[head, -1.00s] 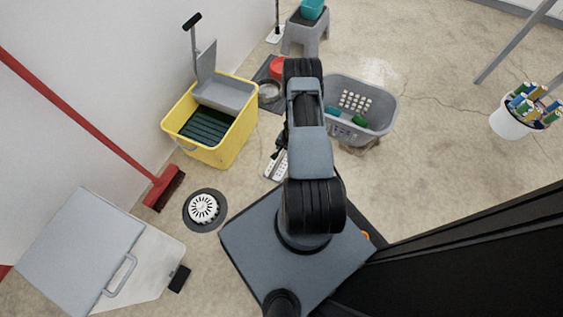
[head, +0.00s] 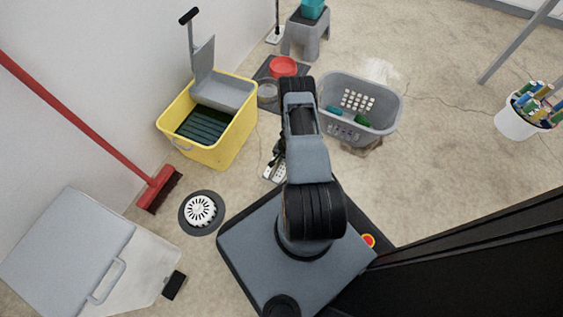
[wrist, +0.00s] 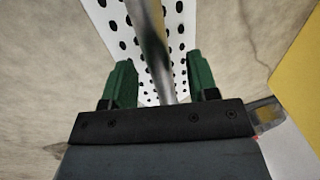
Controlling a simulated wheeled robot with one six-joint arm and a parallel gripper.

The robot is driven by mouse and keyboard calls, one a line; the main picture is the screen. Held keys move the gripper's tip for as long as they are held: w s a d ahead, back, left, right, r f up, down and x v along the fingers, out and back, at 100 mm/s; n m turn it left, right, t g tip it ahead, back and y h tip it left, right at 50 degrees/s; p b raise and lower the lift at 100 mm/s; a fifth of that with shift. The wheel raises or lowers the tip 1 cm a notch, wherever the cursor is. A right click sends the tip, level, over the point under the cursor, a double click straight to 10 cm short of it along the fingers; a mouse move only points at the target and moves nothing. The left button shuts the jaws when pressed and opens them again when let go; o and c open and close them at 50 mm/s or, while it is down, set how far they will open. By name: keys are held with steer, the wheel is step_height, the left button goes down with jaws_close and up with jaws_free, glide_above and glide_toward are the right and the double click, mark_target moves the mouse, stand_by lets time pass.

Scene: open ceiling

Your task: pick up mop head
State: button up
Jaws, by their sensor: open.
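The mop head looks to be the white plate with dark holes (wrist: 112,27) in the wrist view, lying on the floor. In the head view, its white end (head: 268,173) shows just left of my arm; the rest is hidden. A grey metal rod (wrist: 150,45) runs over the plate, down between my fingers in the picture. My gripper (wrist: 162,80) has green fingers, spread apart on either side of the rod and plate. I cannot tell whether they touch. In the head view my gripper (head: 276,152) is small, dark and partly covered by my arm.
A yellow mop bucket (head: 235,132) stands left of my gripper. A grey basket (head: 390,112) stands on the right. A red bowl (head: 283,67) is behind my arm. A floor drain (head: 201,211) and red broom (head: 155,185) are at left.

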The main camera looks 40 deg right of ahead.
jaws_close()
stand_by(0.4)
step_height(320, 180, up, 10)
steer(key=p, duration=0.5)
